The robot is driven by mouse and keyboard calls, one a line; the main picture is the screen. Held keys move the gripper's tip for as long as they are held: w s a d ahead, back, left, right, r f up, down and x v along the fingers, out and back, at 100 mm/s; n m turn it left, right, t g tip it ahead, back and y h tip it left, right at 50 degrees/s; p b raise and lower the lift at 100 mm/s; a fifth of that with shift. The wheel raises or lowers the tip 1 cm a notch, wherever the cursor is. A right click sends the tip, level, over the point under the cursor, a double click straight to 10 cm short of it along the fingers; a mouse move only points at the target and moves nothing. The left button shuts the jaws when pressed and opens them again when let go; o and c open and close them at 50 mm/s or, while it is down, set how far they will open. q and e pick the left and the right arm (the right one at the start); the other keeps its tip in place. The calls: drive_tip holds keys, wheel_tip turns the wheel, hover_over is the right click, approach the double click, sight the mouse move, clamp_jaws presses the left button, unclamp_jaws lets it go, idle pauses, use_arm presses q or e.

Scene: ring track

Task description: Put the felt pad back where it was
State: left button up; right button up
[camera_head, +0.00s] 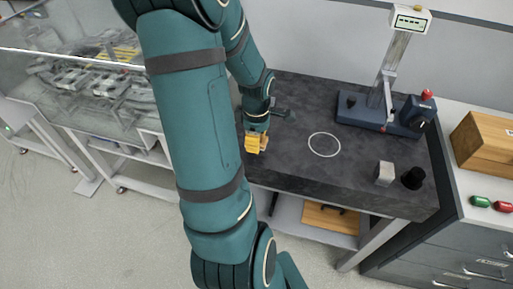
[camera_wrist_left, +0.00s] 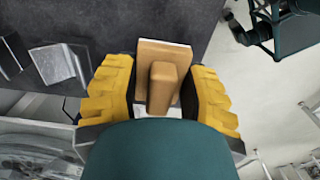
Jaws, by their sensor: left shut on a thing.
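My left gripper (camera_head: 255,144) has yellow fingers and is at the front left part of the dark bench top (camera_head: 290,165). In the left wrist view its fingers (camera_wrist_left: 160,95) are shut on the felt pad (camera_wrist_left: 163,50), a tan block with a raised grip in the middle. The pad shows only slightly between the fingers in the head view. I cannot tell whether it touches the bench. A thin white ring (camera_head: 324,145) is marked on the bench to the right of the gripper. My right gripper is not seen.
A blue-based stand (camera_head: 360,115) with a display is at the back right of the bench. A metal block (camera_head: 384,173) and a black cup (camera_head: 413,178) stand at the front right. A wooden box (camera_head: 485,145) is on the right cabinet. The bench around the ring is clear.

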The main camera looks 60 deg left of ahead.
use_arm(q)
drive_tip(key=shift+f+b, duration=0.4)
drive_tip(key=shift+f, duration=1.3)
drive_tip(key=shift+f, duration=0.1)
drive_tip(key=shift+f, duration=0.15)
drive_tip(key=o, duration=1.2)
drive_tip(key=shift+c, duration=0.2)
drive_tip(key=shift+r, duration=0.35)
wheel_tip(320, 180, up, 12)
drive_tip(key=p, duration=0.3)
drive_tip(key=shift+f, duration=0.1)
